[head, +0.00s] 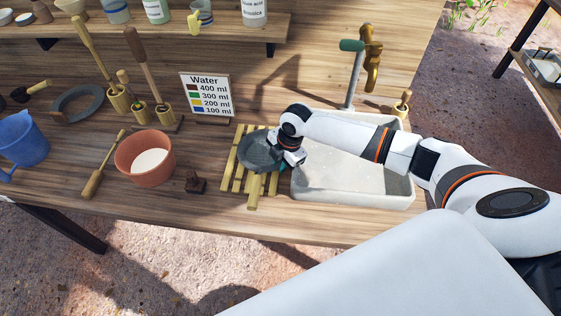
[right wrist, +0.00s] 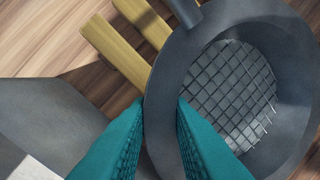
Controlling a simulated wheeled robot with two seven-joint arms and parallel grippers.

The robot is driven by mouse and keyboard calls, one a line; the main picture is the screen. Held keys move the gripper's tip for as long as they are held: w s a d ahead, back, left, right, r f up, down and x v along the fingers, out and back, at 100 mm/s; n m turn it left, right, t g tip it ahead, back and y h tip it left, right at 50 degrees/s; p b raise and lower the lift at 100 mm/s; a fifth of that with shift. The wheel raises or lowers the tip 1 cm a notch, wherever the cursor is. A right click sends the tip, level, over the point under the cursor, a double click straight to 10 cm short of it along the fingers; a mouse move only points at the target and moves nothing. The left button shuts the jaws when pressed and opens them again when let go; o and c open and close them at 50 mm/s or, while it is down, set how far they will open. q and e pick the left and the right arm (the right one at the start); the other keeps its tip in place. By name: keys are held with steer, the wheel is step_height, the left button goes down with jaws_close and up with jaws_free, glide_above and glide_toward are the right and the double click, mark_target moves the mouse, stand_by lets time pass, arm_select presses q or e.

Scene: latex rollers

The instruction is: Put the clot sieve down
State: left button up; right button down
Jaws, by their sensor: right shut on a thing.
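The clot sieve (head: 258,153) is a dark grey round bowl over the slatted wooden rack (head: 239,160). In the right wrist view the sieve (right wrist: 165,75) shows a wire mesh bottom and a stub at the top of its rim. My right gripper (head: 285,158) is at the sieve's right side in the head view. Its teal fingers (right wrist: 158,112) are shut on the sieve's rim wall in the right wrist view. Rack slats (right wrist: 115,50) show beside the rim there. I cannot tell whether the sieve touches the slats. My left gripper is not in view.
A white sink (head: 325,185) with a tap (head: 352,75) lies right of the rack, partly under my arm. Left of the rack are a small dark block (head: 195,183), a terracotta pot (head: 145,168) with white contents, and a blue jug (head: 22,138). A water sign (head: 207,95) stands behind.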

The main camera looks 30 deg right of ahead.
steer(key=c, duration=1.6)
jaws_free()
steer(key=b+v, duration=0.1)
steer(key=v, duration=1.1)
steer(key=shift+w+b, duration=0.15)
steer(key=shift+b, duration=0.25)
